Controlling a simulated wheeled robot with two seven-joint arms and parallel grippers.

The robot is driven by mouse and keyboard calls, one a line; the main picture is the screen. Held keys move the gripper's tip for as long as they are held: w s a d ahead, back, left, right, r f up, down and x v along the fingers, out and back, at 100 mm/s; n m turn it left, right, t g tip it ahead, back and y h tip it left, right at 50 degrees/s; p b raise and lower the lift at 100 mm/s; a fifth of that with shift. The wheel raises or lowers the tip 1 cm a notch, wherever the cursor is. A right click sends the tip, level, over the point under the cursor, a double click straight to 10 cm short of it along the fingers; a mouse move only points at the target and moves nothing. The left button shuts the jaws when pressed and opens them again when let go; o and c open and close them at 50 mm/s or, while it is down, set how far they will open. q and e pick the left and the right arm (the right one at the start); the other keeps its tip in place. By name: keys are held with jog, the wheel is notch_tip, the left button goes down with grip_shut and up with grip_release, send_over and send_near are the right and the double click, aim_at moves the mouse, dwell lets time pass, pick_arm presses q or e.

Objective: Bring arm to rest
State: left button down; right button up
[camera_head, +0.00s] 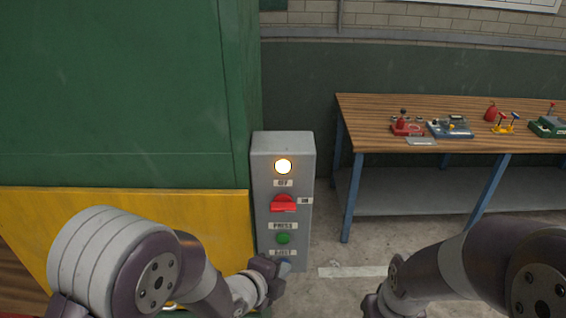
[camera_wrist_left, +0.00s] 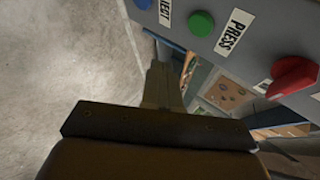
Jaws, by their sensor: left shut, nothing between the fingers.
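The grey control box (camera_head: 262,180) stands beside the green and yellow machine. On its front are a glowing white lamp (camera_head: 283,166), a red switch (camera_head: 284,204), a green button (camera_head: 283,238) and, at the bottom, a blue button (camera_head: 286,266). My left gripper (camera_head: 272,276) is low in front of the box, partly covering its lower end near the blue button. In the left wrist view my left gripper (camera_wrist_left: 161,82) is shut and empty, with the green button (camera_wrist_left: 201,24) and red switch (camera_wrist_left: 292,78) beyond it. My right arm enters at lower right; its fingers are out of sight.
The green and yellow machine (camera_head: 130,90) fills the left side. A wooden-topped workbench (camera_head: 370,115) with blue legs stands at the right, carrying several small devices. Bare concrete floor (camera_head: 335,235) lies between the box and the bench.

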pick_arm(q)
jog(key=s+a+f+n+g+y+b, duration=0.3)
jog(key=s+a+n, duration=0.3)
jog(key=a+n, duration=0.3)
jog(key=s+a+f+n+g+y+b, duration=0.3)
jog(key=s+a+n, duration=0.4)
jog(key=n, duration=0.7)
jog(key=shift+s+a+f+g+b, duration=0.25)
jog(key=shift+a+f+g+b, duration=0.55)
jog(key=shift+g+b, duration=0.35)
